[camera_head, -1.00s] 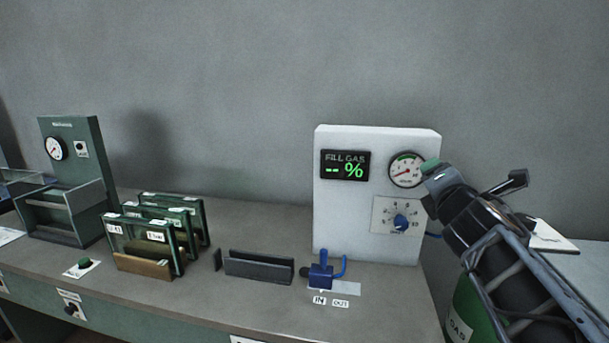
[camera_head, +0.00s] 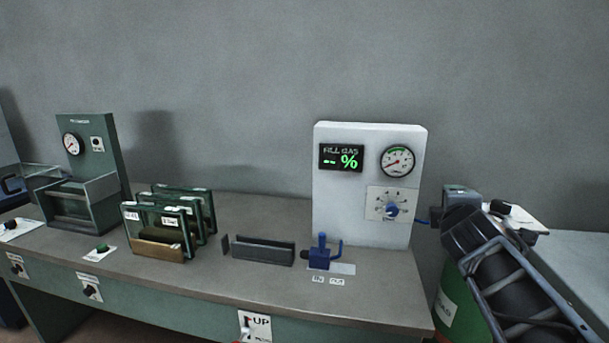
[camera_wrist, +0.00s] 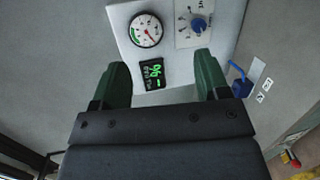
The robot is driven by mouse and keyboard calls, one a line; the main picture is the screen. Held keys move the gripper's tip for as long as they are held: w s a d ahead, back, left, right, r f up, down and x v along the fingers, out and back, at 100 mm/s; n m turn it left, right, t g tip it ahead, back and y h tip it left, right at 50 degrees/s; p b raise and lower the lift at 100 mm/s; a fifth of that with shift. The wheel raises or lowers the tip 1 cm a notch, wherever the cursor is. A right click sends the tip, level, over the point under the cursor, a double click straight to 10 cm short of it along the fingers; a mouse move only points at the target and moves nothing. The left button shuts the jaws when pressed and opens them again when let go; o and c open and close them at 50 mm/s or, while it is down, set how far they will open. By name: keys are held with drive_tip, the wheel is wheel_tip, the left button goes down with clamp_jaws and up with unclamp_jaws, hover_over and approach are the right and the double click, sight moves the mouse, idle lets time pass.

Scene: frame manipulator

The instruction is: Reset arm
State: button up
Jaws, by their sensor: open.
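My gripper (camera_wrist: 163,82) shows in the wrist view with its two green fingers spread apart and nothing between them. It faces the white fill gas panel (camera_wrist: 172,14), which appears rotated there. In the head view my arm is at the right, beside the white panel (camera_head: 350,222); the fingertips are hard to make out there. The panel carries a green-lit display (camera_head: 341,158), a round gauge (camera_head: 397,161) and a blue knob (camera_head: 391,209).
A blue valve (camera_head: 320,256) stands on the bench (camera_head: 200,277) next to a dark slotted holder (camera_head: 262,250). Several glass panes (camera_head: 172,220) stand in a rack left of it. A green machine (camera_head: 92,160) is further left. A green gas cylinder (camera_head: 455,290) is below my arm.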

drive_tip(key=s+a+f+m+g+y+p, duration=0.1)
drive_tip(key=s+f+m+g, duration=0.2)
drive_tip(key=f+m, duration=0.35)
drive_tip(key=s+a+f+m+g+y+p, duration=0.1)
drive_tip(key=s+a+f+m+g, duration=0.1)
drive_tip(key=s+f+m+g, duration=0.4)
drive_tip(key=s+a+f+m+g+y+p, duration=0.2)
drive_tip(key=s+a+f, duration=0.4)
drive_tip(key=a, duration=0.3)
drive_tip(key=shift+a+y+p, duration=0.35)
drive_tip(key=shift+y+p, duration=0.55)
drive_tip(key=shift+y, duration=0.2)
